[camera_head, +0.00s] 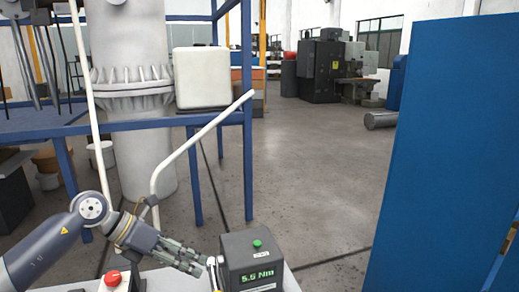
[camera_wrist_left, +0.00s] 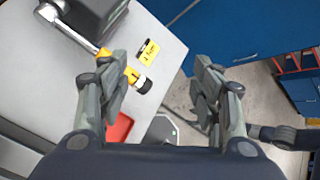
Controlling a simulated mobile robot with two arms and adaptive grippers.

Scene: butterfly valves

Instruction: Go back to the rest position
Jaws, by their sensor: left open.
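My left gripper (camera_head: 190,258) reaches in from the lower left in the head view, low over the work surface and just left of the dark torque display box (camera_head: 252,262). In the left wrist view, the gripper (camera_wrist_left: 160,78) has its fingers spread wide with nothing between them. The box has a green button on top and a lit green reading in Nm. In the left wrist view, a silver bar tool with a yellow and black end (camera_wrist_left: 130,72) lies near the left finger, which partly covers it. My right gripper does not show.
A red button (camera_head: 113,278) is at the front left. A blue frame (camera_head: 247,150) and a pale bent pipe (camera_head: 200,138) stand behind the gripper. A tall blue panel (camera_head: 445,150) blocks the right. The floor (camera_head: 320,170) between is clear.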

